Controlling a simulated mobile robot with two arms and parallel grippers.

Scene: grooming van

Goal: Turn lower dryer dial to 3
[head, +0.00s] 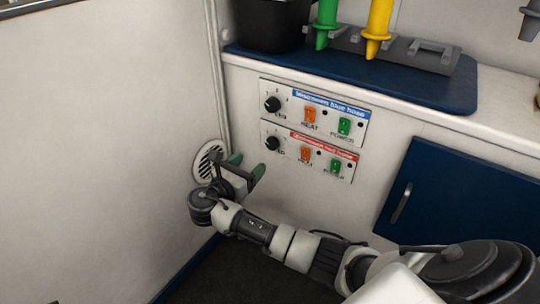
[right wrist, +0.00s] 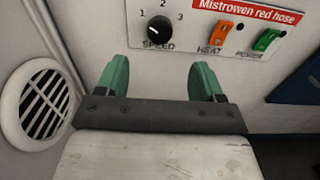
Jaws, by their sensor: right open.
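The lower dryer panel (head: 326,163) has a red label and sits under the blue-labelled upper panel (head: 331,101) on the white cabinet front. Its black speed dial (head: 272,143) is at the panel's left. In the right wrist view the dial (right wrist: 159,30) is close up, with marks 1, 2 and 3 around it; its exact setting is hard to read. My right gripper (head: 247,166) is open and empty, below and just left of the dial. In the right wrist view its green fingers (right wrist: 158,78) stand apart, below the dial and not touching it. My left gripper is not in view.
An orange heat switch (head: 305,153) and a green power switch (head: 335,167) are right of the lower dial. A round vent (head: 208,160) is on the left wall. A blue cabinet door (head: 455,203) is at right. Green and yellow nozzles stand above the panels.

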